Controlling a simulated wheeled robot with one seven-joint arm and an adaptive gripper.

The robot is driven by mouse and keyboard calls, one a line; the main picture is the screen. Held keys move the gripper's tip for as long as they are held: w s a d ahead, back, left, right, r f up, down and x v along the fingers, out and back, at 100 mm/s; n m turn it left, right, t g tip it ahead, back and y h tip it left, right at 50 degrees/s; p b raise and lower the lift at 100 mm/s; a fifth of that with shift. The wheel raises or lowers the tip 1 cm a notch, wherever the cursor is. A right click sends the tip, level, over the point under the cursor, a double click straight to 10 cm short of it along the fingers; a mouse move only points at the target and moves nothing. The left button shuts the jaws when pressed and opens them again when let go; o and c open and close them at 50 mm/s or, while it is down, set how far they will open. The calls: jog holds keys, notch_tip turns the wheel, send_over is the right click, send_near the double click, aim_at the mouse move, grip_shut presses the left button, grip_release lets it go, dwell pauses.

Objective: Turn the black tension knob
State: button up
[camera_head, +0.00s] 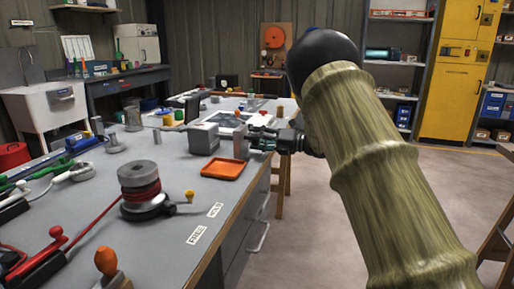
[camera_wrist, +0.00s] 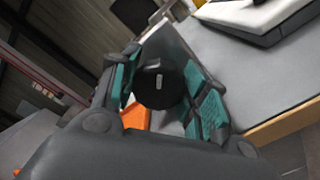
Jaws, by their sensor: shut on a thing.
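The black tension knob (camera_wrist: 150,88), a round disc with a short white mark, sits between my gripper's teal-padded fingers (camera_wrist: 163,84) in the wrist view. My gripper is shut on the knob. A grey upright plate or body stands behind the knob. In the head view my gripper (camera_head: 262,139) reaches in from the right at the bench's edge, beside a small grey upright block (camera_head: 240,143). The knob cannot be made out there, as my gripper covers that spot.
An orange tray (camera_head: 224,168) lies just in front on the grey bench (camera_head: 184,166). A grey box-like device (camera_head: 203,138) stands left of the block. A capstan-like winch with red line (camera_head: 139,182) stands nearer. The floor right of the bench is open.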

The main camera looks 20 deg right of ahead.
jog(key=shift+n+b, duration=1)
jog(key=shift+n, duration=0.1)
jog(key=shift+r, duration=0.1)
jog(key=o, duration=1)
jog(key=v, duration=1.2)
